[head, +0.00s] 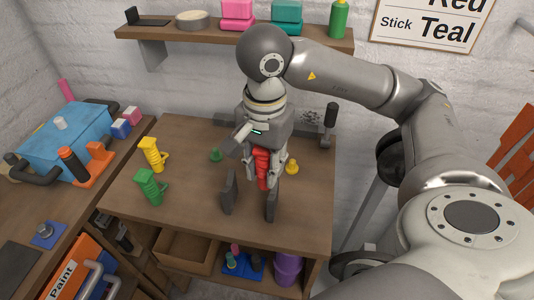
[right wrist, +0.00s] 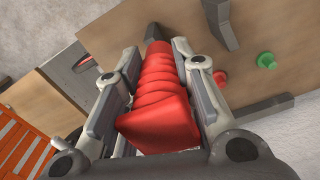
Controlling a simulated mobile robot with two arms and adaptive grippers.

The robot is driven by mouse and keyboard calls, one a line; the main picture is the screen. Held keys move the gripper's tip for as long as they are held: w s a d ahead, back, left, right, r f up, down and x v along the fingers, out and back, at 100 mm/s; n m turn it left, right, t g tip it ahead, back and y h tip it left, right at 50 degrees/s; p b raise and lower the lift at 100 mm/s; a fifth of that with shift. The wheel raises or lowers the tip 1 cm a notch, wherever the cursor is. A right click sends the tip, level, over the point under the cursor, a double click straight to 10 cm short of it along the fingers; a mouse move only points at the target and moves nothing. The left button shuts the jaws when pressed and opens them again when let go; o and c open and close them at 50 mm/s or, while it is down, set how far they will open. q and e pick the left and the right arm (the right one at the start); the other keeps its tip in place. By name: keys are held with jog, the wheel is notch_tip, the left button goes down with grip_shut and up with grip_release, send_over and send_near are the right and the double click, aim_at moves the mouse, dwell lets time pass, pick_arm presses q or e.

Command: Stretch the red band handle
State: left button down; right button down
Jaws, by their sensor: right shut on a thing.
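The red band handle (head: 262,163) is a ribbed red grip in the middle of the wooden workbench area in the head view. In the right wrist view the red handle (right wrist: 160,95) lies lengthwise between the fingers, its wide end nearest the camera. My right gripper (head: 261,178) points down and is shut on the red handle, with a finger on each side of it. The right gripper (right wrist: 156,70) also shows in the wrist view. Whether the handle's lower end touches the bench cannot be told. My left gripper is not in view.
Two dark grey uprights (head: 229,191) stand near the bench's front edge. A yellow ribbed handle (head: 152,154) and a green one (head: 151,187) stand to the left. A green knob (head: 216,155) and a yellow knob (head: 292,167) flank the gripper. A blue box (head: 75,135) sits far left.

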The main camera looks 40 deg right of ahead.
jog(key=s+a, duration=0.6)
jog(key=a, duration=0.1)
jog(key=shift+s+a+p, duration=0.25)
jog(key=shift+p, duration=0.05)
dwell(0.8)
jog(key=shift+w+d, duration=0.1)
dwell(0.4)
jog(key=shift+w+d+b, duration=0.95)
jog(key=shift+w+d, duration=0.4)
jog(key=shift+d, duration=0.25)
jog(key=shift+w+d+b, duration=0.9)
jog(key=shift+w+d, duration=0.45)
jog(key=shift+d, duration=0.25)
jog(key=w+d, duration=0.1)
jog(key=d, duration=0.1)
jog(key=w+d, duration=0.2)
jog(key=shift+w+b, duration=0.25)
jog(key=shift+b, duration=0.1)
jog(key=shift+w+d, duration=0.1)
